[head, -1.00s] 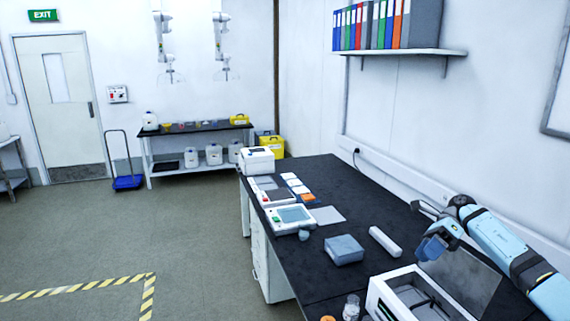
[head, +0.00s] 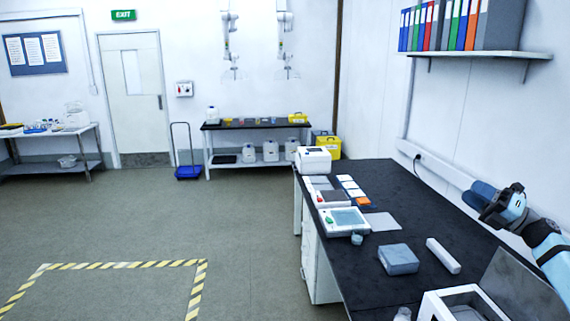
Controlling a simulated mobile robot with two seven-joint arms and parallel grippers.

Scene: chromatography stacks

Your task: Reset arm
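My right arm comes in at the right edge. Its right gripper (head: 487,205) is above the far right part of the black bench (head: 395,185), near the wall. The gripper is small and turned so that its fingers are hard to make out, and I cannot tell whether they are open or shut. My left gripper is not in view.
A white box with a raised grey lid (head: 520,285) stands on the near bench. A grey-blue block (head: 398,259), a white bar (head: 443,256) and a device with a screen (head: 343,221) lie further back. A shelf of binders (head: 480,55) hangs above. The floor is clear.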

